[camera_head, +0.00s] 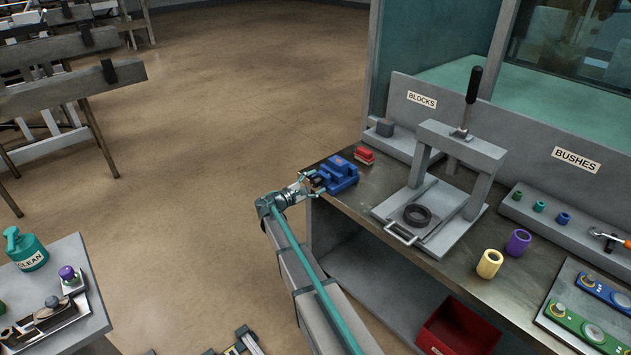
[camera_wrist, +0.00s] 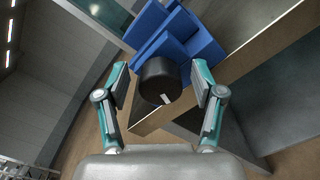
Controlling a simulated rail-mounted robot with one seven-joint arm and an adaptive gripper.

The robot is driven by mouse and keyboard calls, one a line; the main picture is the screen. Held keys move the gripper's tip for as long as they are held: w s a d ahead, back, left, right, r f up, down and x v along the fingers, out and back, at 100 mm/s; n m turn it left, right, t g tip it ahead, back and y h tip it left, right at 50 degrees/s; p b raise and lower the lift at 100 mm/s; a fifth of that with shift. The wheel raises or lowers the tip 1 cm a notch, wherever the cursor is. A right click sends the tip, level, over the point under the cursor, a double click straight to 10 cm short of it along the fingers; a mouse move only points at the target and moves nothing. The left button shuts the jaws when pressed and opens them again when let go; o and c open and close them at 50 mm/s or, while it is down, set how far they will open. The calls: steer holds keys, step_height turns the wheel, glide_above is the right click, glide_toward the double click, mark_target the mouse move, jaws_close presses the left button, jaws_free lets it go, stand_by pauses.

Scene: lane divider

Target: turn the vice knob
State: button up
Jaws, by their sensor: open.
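The blue vice (camera_head: 338,175) sits at the left end of the workbench. Its black round knob (camera_wrist: 158,80) faces the wrist camera, with a small white mark near its lower edge. In the wrist view the blue vice body (camera_wrist: 170,38) shows behind the knob. My gripper (camera_wrist: 160,88) is open, with one finger on each side of the knob and a visible gap on both sides. In the head view my gripper (camera_head: 308,183) is at the vice's left end, and the knob is partly hidden there.
A red block (camera_head: 364,155) lies behind the vice on the workbench (camera_head: 375,195). A grey press (camera_head: 450,150) stands to the right, with yellow and purple bushes beyond it. The workbench edge runs close below the knob in the wrist view. Open floor lies left.

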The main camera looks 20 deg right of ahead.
steer(key=shift+d, duration=0.15)
steer(key=shift+c, duration=0.4)
steer(key=c, duration=1.1)
steer(key=b, duration=0.3)
steer(key=shift+f+m, duration=0.35)
steer(key=shift+m, duration=0.05)
steer(key=shift+m+b, duration=0.4)
steer(key=shift+b, duration=0.65)
steer(key=shift+r+m+b, duration=0.25)
steer(key=shift+m+b, duration=0.15)
steer(key=shift+b, duration=0.25)
steer(key=o, duration=1.2)
